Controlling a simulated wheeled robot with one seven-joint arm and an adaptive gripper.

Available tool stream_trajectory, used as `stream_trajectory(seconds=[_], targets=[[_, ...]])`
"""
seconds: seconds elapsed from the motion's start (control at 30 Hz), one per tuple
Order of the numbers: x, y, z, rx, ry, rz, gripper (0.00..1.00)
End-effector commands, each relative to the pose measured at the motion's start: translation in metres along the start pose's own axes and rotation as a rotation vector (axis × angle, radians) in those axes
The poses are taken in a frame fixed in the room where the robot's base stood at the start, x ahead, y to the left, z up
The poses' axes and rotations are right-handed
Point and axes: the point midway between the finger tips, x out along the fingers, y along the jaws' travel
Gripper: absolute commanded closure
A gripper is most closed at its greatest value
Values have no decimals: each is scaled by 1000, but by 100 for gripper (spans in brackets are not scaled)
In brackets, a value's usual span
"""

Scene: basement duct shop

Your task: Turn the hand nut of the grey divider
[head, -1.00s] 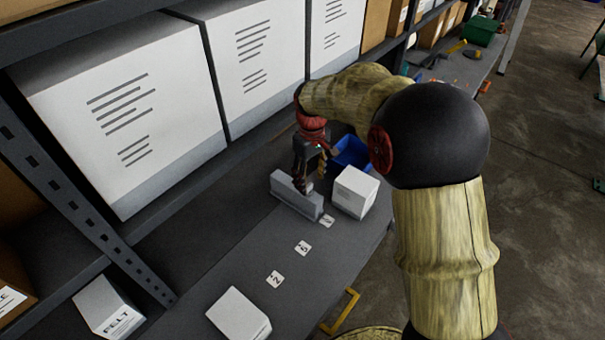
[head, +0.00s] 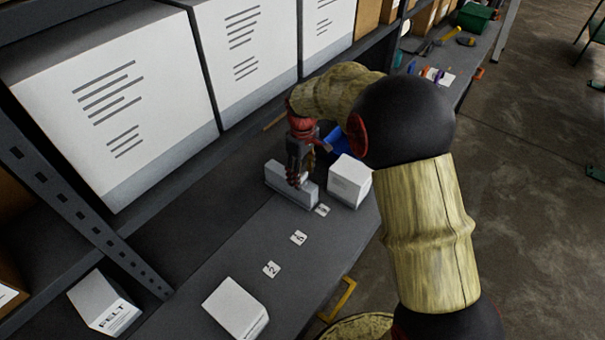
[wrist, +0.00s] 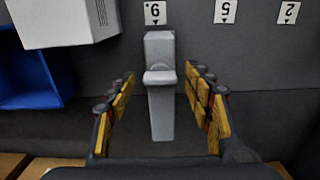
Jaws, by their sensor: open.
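The grey divider (head: 276,180) stands on the dark bench top beside a white box. The wrist view shows the divider (wrist: 161,118) from above as a narrow grey strip. My gripper (wrist: 160,80) is open, with one yellow-padded finger on each side of the divider and visible gaps between. In the head view my gripper (head: 298,178) points down over the divider and hides part of it.
A white box (head: 350,180) and a blue bin (head: 338,141) stand close to the right of the divider. Number cards (head: 298,237) lie along the bench. Another white box (head: 236,308) is nearer. Large white cartons (head: 115,105) line the back.

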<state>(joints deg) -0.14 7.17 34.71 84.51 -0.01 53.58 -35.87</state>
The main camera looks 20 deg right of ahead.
Motion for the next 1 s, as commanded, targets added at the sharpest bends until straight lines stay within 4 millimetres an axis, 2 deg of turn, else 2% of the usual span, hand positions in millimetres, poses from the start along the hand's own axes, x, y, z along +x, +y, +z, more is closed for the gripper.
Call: stream_trajectory(seconds=[0.23,1.0], targets=[[1,0,0,0,0,0,49],[0,0,0,0,0,0,92]])
